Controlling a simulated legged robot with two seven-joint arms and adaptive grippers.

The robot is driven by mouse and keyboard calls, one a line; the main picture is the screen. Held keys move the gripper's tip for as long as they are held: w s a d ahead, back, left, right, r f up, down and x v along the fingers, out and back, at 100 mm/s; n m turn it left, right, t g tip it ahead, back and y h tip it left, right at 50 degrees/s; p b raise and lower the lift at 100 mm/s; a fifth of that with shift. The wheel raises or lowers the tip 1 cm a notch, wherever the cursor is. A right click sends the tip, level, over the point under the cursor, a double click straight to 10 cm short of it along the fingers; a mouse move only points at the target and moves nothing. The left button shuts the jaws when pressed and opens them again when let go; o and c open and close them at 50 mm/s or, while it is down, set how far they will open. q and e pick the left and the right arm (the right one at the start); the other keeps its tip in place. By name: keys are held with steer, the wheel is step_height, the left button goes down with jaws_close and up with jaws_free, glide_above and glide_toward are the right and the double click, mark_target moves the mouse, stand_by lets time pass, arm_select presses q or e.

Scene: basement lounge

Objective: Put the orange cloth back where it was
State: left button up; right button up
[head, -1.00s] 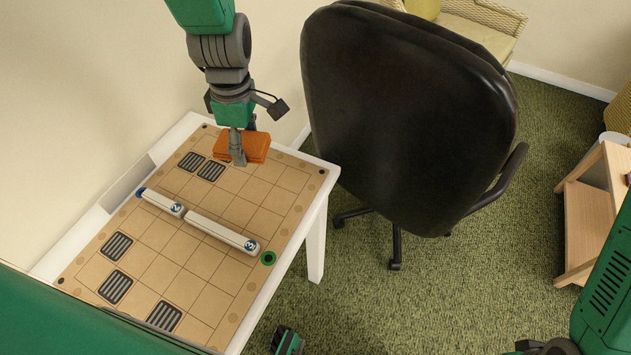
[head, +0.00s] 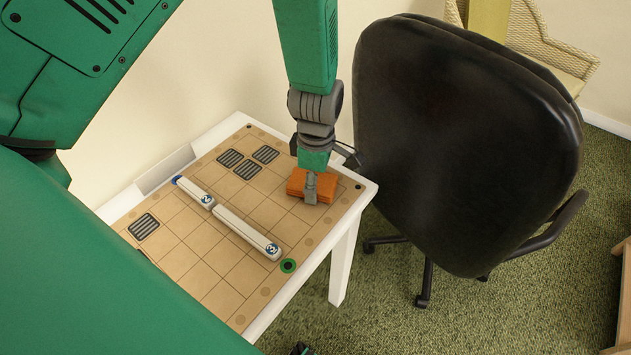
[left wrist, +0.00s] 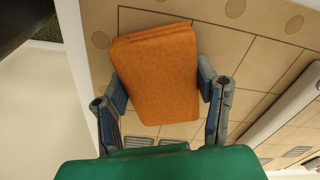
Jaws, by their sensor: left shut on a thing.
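The orange cloth (head: 298,184) is a folded flat pad at the right end of the tan gridded board (head: 213,285), near its corner. My left gripper (head: 311,190) comes down over it from above and is shut on it. In the left wrist view, the cloth (left wrist: 155,75) sits between the two fingers (left wrist: 162,90), one along each side. I cannot tell whether the cloth touches the board or is slightly above it. My right gripper is not clearly visible.
The board lies on a white table (head: 342,268). Two white numbered bars (head: 245,230) lie end to end across it. Three dark grates (head: 265,154) are grouped near the back; another (head: 143,227) is at left. A black office chair (head: 455,140) stands close at the right.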

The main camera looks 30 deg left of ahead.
arm_select(q)
steer(key=shift+a+f, duration=0.1)
steer(key=shift+a, duration=0.45)
steer(key=o, duration=1.4)
steer(key=shift+a+f, duration=0.1)
steer(key=shift+a, duration=0.2)
steer(key=shift+o, duration=0.5)
steer(key=shift+a+f, duration=0.1)
steer(key=shift+a, duration=0.15)
steer(key=shift+d+r, duration=0.25)
steer(key=shift+d, duration=0.2)
steer(key=r, duration=0.2)
steer(key=d+r+p, duration=0.1)
steer(key=r, duration=0.1)
steer(key=shift+w+r, duration=0.1)
step_height(320, 180, up, 8)
steer(key=p, duration=0.1)
steer(key=shift+a, duration=0.2)
arm_select(e)
steer(key=shift+a+r, duration=0.25)
steer(key=shift+r, duration=0.95)
